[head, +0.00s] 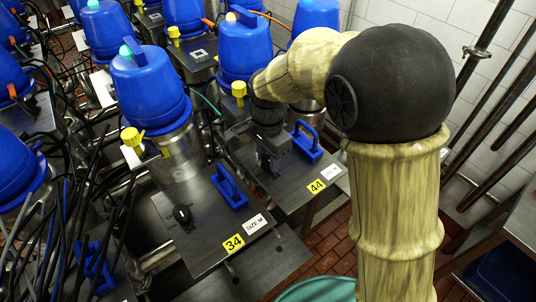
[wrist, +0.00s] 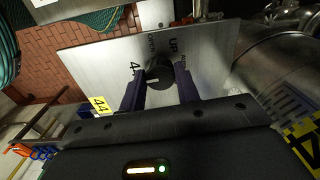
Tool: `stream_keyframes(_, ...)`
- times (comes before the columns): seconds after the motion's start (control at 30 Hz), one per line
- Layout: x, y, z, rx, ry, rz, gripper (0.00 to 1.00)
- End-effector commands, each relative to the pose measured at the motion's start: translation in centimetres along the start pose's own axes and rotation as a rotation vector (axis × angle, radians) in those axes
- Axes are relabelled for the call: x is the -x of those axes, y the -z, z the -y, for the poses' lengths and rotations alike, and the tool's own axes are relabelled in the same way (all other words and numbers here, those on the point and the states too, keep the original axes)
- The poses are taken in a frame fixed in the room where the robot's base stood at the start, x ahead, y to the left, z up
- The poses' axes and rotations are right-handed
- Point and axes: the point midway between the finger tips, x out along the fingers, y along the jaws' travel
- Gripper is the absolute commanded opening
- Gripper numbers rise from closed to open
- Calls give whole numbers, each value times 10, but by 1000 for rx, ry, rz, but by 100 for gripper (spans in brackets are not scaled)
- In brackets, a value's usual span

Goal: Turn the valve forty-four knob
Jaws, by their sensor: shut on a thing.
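The valve forty-four knob (wrist: 160,73) is a small round black knob with a light mark, on a grey metal plate (wrist: 95,50) in the wrist view. Lettering including "UP" and a "4" stands around it. My gripper (wrist: 159,80) is shut on the knob, one dark finger on each side. In the head view my gripper (head: 270,158) points down at the plate with the yellow "44" label (head: 316,186); there the knob is hidden behind it. A yellow "44" label (wrist: 100,105) also shows in the wrist view.
A blue handle (head: 307,141) stands on the plate just right of my gripper. The plate marked "34" (head: 233,243), with a black knob (head: 182,214) and a blue handle (head: 229,187), lies to the left. Blue-topped valves (head: 150,85) and cables crowd the left and back.

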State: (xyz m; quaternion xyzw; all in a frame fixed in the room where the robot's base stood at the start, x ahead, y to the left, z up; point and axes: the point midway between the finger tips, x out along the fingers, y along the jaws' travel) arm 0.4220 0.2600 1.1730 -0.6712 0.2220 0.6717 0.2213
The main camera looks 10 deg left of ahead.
Motion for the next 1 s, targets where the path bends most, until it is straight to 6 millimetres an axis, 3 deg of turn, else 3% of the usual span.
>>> stream_keyframes(0.63,2,1,2,-70,8,-2,9)
stream_keyframes(0.67,2,0,2,-70,8,-2,38)
stream_keyframes(0.73,2,0,2,-69,7,-2,51)
stream_keyframes(1.0,1,0,1,-69,3,-1,54)
